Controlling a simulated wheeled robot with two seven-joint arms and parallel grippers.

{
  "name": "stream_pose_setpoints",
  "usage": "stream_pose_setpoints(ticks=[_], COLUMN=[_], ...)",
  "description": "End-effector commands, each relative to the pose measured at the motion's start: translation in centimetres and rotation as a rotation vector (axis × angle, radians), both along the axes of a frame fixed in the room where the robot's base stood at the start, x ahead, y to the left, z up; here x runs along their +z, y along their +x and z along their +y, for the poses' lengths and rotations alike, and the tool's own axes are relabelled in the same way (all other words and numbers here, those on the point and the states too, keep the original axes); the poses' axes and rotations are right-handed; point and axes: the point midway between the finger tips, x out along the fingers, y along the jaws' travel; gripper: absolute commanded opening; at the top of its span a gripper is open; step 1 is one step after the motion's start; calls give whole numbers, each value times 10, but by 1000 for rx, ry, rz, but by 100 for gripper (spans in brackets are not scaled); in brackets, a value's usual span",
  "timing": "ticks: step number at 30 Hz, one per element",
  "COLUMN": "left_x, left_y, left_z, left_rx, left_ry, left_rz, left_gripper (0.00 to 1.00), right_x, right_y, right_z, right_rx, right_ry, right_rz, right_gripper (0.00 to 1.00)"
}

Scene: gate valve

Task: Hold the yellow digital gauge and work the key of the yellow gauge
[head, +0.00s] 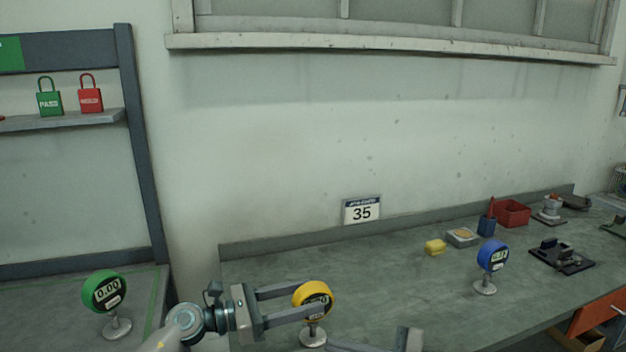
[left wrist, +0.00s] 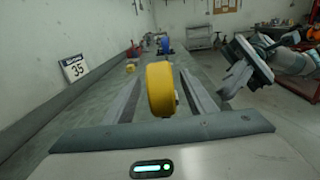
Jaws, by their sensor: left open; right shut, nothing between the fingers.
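The yellow digital gauge (head: 326,290) stands on a small round foot on the bench, its face partly covered by my left gripper's fingers. My left gripper (head: 325,298) is open, reaching in from the left with one finger on each side of the gauge. In the left wrist view the yellow gauge (left wrist: 160,88) is edge-on between the two spread fingers, with gaps beside it. The gauge's key cannot be made out clearly. My right gripper (head: 335,347) is shut and empty at the bottom edge, just below the gauge; it also shows in the left wrist view (left wrist: 232,82).
A green gauge (head: 104,292) reading 0.00 stands at left, a blue gauge (head: 492,257) at right. A yellow block (head: 435,247), a red bin (head: 512,213) and a dark fixture (head: 561,256) are farther right. The bench (head: 390,275) between yellow and blue gauges is clear.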

Motion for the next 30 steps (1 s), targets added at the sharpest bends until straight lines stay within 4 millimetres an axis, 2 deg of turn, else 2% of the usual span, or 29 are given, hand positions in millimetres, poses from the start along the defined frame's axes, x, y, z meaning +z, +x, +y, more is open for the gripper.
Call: stream_pose_setpoints(ticks=[1,6,12,30], left_x=[-1,-1,0,0], left_y=[-3,-13,-19,-20], left_z=[10,35,51,53], left_rx=[2,1,1,0], left_ry=[2,2,1,0], left_rz=[0,0,-1,-1], left_gripper=[51,51,51,51], right_x=[0,0,0,0], right_y=[0,0,0,0], right_z=[0,0,0,0], right_rx=[0,0,0,0], right_ry=[0,0,0,0], right_rz=[0,0,0,0], right_gripper=[0,0,0,0])
